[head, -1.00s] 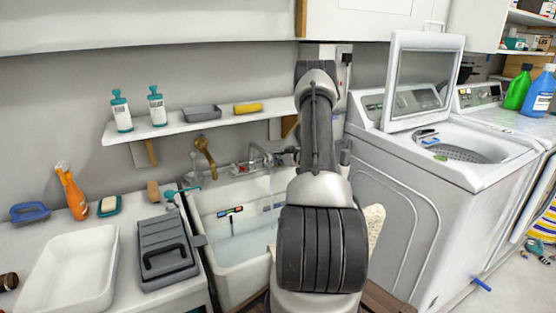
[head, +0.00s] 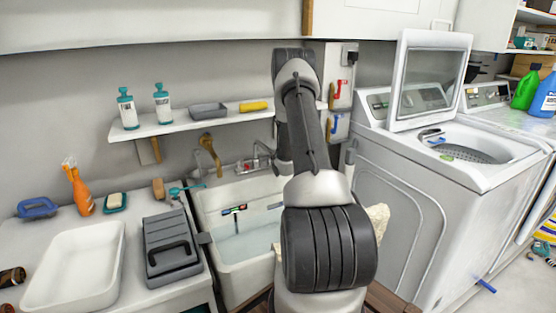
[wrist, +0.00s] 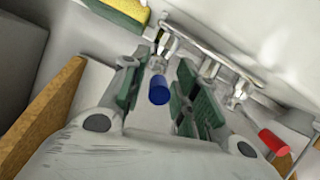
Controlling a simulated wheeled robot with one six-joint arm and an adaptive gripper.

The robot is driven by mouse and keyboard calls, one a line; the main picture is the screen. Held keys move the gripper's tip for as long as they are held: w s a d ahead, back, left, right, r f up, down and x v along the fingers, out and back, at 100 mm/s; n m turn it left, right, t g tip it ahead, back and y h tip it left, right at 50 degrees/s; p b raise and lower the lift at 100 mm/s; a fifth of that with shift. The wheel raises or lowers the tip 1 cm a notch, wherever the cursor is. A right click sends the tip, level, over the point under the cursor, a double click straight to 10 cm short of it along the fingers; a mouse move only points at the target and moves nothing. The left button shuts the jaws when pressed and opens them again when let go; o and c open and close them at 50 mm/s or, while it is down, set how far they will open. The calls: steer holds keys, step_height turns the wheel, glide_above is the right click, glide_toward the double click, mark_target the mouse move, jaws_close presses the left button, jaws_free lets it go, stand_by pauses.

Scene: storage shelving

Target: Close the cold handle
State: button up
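The cold handle is a short blue cylinder (wrist: 158,90) on the chrome faucet (wrist: 195,40) in the wrist view. My gripper (wrist: 168,98) is open, with a green-padded finger on each side of the blue handle in the picture. I cannot tell whether either finger touches it. The red handle (wrist: 273,142) is farther right on the same faucet. In the head view the faucet (head: 262,153) stands behind the white sink (head: 225,193), and my arm hides the gripper and the blue handle.
A shelf (head: 180,125) above the sink holds bottles, a grey tray and a yellow sponge (head: 253,106). In the wrist view the sponge (wrist: 128,10) and a wooden bracket (wrist: 42,120) are close to the gripper. The open washer (head: 465,150) stands to the right.

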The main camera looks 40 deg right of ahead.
steer(key=v, duration=1.2)
stand_by(0.4)
